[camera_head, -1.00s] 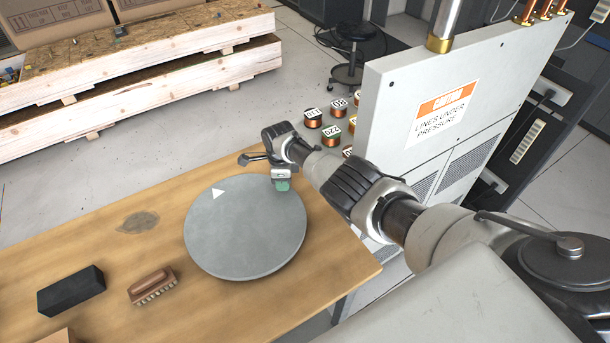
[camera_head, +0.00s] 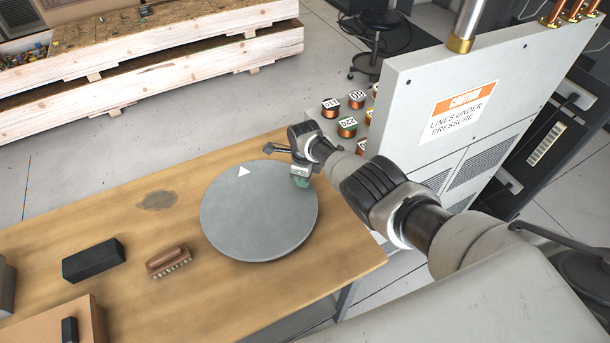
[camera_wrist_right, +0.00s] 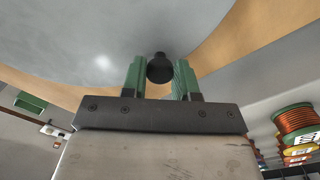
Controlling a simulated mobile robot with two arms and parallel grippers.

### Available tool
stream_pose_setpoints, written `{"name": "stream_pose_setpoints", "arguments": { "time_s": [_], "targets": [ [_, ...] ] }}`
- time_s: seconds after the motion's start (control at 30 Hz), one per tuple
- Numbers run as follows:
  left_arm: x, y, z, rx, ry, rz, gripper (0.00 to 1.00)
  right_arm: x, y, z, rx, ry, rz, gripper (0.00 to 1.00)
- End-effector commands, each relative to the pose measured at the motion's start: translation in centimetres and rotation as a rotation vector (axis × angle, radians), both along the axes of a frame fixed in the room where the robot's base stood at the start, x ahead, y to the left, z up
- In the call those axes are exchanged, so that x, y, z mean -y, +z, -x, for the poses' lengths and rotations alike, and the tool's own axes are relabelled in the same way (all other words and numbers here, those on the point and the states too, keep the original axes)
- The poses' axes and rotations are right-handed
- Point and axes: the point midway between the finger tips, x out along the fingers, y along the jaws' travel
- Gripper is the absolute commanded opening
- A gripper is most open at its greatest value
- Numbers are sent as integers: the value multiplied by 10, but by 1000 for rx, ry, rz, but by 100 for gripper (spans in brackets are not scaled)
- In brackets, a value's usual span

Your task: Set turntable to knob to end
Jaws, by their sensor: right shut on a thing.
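The turntable (camera_head: 255,220) is a round grey disc lying on a wooden table, with a white triangle mark (camera_head: 244,171) near its far rim. Its underside (camera_wrist_right: 110,50) fills the top of the right wrist view. A dark round knob (camera_wrist_right: 160,68) sits between the green fingers of my right gripper (camera_wrist_right: 160,80), near the disc's edge. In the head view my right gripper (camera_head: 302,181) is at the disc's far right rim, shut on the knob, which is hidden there. My left gripper is not in view.
A black block (camera_head: 92,261), a brown brush (camera_head: 168,262) and a cardboard box (camera_head: 45,325) are on the table left of the disc. A grey cabinet (camera_head: 455,125) stands behind my right arm. Wire spools (camera_head: 347,127) are beyond the table's far right side.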

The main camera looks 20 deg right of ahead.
Motion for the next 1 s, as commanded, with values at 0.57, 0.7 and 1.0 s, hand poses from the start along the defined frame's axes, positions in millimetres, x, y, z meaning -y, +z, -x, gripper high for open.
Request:
{"name": "stream_pose_setpoints", "arguments": {
  "time_s": [0.57, 0.7, 1.0],
  "targets": [
    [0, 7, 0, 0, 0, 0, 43, 0, 9, -1, 1, 1, 0, 54],
    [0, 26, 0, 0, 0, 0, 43, 1, 34, -1, 2, 1, -1, 54],
    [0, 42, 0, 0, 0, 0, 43, 0, 85, -1, 4, 1, 0, 54]
  ]
}}
